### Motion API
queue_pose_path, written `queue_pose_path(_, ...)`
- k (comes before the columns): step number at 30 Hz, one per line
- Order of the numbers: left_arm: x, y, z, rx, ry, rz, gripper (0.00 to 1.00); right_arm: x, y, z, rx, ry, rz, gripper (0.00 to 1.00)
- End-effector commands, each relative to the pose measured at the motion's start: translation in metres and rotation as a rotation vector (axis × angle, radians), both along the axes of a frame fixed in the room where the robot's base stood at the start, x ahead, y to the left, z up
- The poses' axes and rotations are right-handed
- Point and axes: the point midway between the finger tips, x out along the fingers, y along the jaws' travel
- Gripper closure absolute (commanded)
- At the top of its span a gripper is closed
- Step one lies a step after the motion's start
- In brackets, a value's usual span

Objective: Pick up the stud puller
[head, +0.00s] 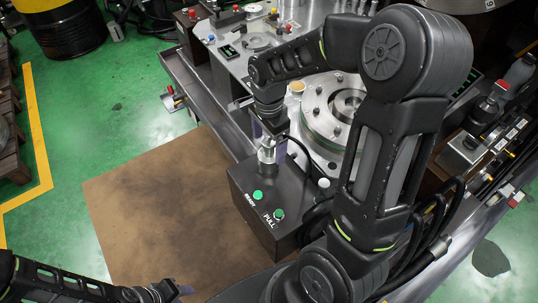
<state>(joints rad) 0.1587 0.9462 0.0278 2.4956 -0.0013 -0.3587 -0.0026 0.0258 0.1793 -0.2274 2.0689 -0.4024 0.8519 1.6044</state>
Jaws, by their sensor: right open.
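A metallic upright cylinder, which looks like the stud puller (267,155), stands on top of a dark box (258,205) with green buttons and a PULL label. My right gripper (269,141) is open and points down at the top of this cylinder, with its fingers on either side of it. Whether the fingers touch it cannot be told. My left gripper (182,291) is low at the bottom edge of the view, over the brown mat, far from the cylinder; its jaws are too unclear to read.
A round metal flange (318,128) with bolts sits on the fixture right behind the box, partly hidden by my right arm. A dark cable runs beside the cylinder. A brown mat (150,200) covers clear floor at left.

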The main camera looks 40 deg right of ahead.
Motion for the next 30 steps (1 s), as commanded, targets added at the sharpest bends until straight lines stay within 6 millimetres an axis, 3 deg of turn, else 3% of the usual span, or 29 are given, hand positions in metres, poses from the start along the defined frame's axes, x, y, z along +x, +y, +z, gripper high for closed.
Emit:
queue_pose_path(11,0.0,0.0,0.0,0.0,0.0,0.0,0.64,0.0,0.0,-0.006,0.0,0.0,-0.001,0.15)
queue_pose_path(21,0.0,0.0,-0.003,0.0,0.0,0.0,0.64,-0.001,-0.001,-0.05,0.001,0.002,-0.001,0.15)
queue_pose_path(30,0.0,0.0,-0.003,0.0,0.0,0.0,0.64,0.0,-0.001,-0.054,0.0,-0.001,0.0,0.15)
